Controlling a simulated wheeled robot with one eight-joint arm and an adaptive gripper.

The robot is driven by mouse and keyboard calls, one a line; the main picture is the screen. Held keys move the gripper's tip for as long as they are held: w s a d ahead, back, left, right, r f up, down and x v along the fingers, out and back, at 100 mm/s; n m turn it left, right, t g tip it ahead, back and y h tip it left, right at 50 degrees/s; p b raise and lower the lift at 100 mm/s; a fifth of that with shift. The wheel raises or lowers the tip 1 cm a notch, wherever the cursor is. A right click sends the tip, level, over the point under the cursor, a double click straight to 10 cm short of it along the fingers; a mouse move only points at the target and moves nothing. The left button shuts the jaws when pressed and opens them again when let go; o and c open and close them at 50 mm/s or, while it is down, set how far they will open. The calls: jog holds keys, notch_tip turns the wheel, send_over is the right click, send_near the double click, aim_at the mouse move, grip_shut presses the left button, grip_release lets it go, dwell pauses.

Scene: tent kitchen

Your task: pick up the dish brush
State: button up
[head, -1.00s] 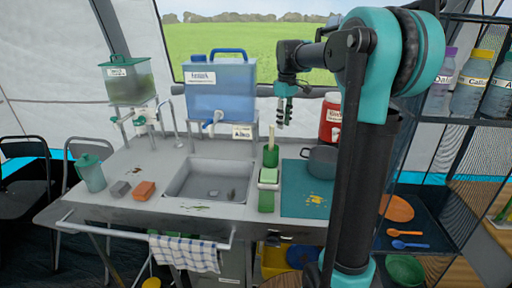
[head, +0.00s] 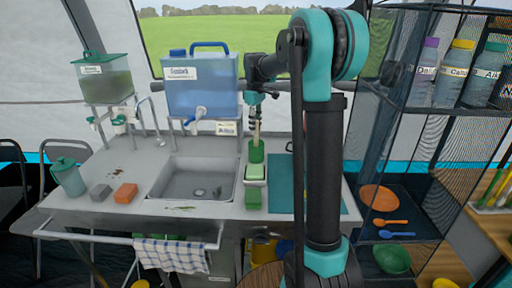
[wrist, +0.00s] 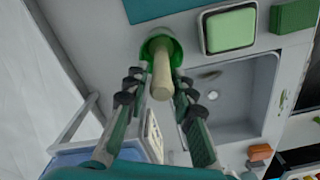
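The dish brush (head: 257,128) stands in a green cup (head: 256,154) on the counter, right of the sink, with its pale handle pointing up. In the wrist view the handle (wrist: 162,75) rises from the green cup (wrist: 152,44) toward the camera. My gripper (head: 257,108) is above the cup, at the upper part of the handle. In the wrist view my gripper (wrist: 157,88) is open, one finger on each side of the handle, with gaps visible. The brush head is hidden inside the cup.
The sink (head: 195,180) lies left of the cup. A green-topped sponge holder (head: 255,185) stands right in front of the cup. A blue water container (head: 202,85) is behind to the left. A teal mat (head: 283,190) lies right, partly hidden by my arm.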

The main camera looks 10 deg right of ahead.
aim_at(256, 138)
jog(key=shift+s+d+f, duration=0.1)
jog(key=shift+s+f, duration=0.05)
jog(key=shift+f, duration=2.8)
grip_shut()
